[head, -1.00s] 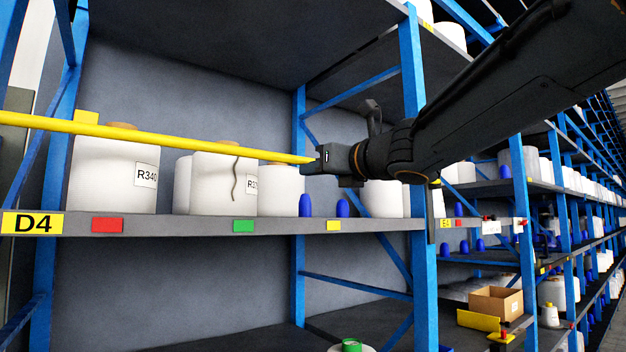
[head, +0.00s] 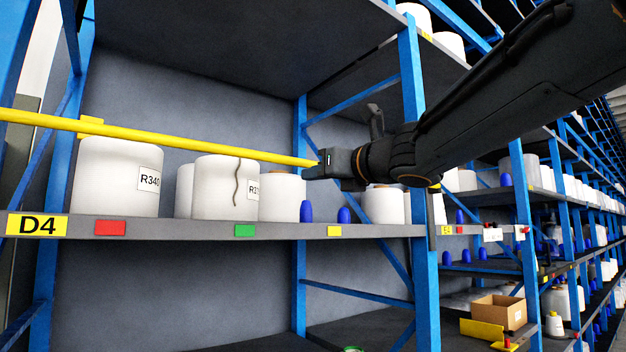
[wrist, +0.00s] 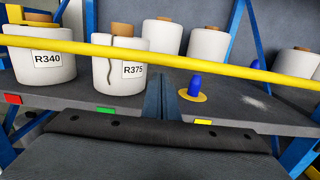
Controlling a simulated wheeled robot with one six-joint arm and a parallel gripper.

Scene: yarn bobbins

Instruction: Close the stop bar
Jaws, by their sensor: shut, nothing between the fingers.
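The yellow stop bar (head: 180,137) runs across the front of the D4 shelf bay in the head view, sloping gently down to the right. Its right end is at my gripper (head: 318,168), where the fingertips are small and partly hidden. In the wrist view the bar (wrist: 130,52) crosses the whole picture above my shut fingers (wrist: 165,98), which hold nothing. Whether the fingers touch the bar I cannot tell. White bobbins R340 (head: 110,185) and R375 (head: 218,190) stand behind the bar on the shelf.
The shelf's front edge (head: 280,231) carries a yellow D4 label (head: 37,224) and coloured tags. Blue pegs (head: 306,211) stand on the shelf, one showing a yellow base in the wrist view. A blue upright (head: 422,260) stands right of the bay. A cardboard box (head: 498,311) lies lower right.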

